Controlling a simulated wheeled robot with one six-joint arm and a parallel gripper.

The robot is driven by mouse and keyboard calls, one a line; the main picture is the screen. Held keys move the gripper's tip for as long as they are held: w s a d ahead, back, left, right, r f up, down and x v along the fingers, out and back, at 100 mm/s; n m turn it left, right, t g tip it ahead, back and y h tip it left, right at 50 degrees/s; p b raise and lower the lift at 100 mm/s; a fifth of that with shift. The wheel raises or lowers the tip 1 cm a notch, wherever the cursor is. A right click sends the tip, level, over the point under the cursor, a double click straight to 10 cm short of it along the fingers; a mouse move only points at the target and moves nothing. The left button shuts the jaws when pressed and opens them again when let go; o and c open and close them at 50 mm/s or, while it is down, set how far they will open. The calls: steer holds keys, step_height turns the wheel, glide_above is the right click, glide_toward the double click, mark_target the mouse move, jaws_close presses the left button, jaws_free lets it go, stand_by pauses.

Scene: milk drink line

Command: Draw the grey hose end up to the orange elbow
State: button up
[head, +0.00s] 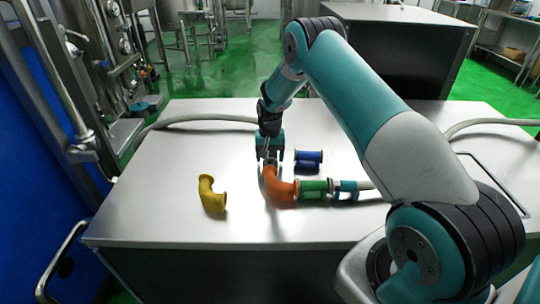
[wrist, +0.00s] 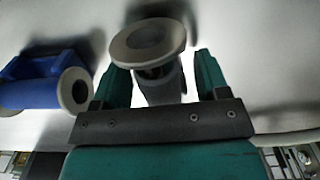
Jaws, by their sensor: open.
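The grey hose end (wrist: 158,80), with its wide round flange, lies between the two teal fingers of my gripper (wrist: 160,68) in the wrist view. The fingers stand apart on either side of it, with a gap visible at the right. In the head view my gripper (head: 269,155) is low over the table, just behind the orange elbow (head: 278,190). The hose end is mostly hidden there, so I cannot tell whether it touches the elbow. The grey hose (head: 205,119) runs in from the left. The orange elbow does not show in the wrist view.
A blue fitting (head: 308,159) stands close to the right of my gripper. A green fitting (head: 313,189) adjoins the elbow's right end, with a teal-and-white piece (head: 347,187) beyond. A yellow elbow (head: 211,196) lies at left. The table (head: 150,215) is clear at front left.

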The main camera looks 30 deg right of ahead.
mark_target(269, 157)
jaws_close()
stand_by(0.3)
steer(key=shift+s+a, duration=0.5)
steer(key=shift+a, duration=0.05)
steer(key=shift+s+a+p, duration=0.5)
steer(key=shift+s+a, duration=0.15)
steer(key=shift+s, duration=0.25)
jaws_free()
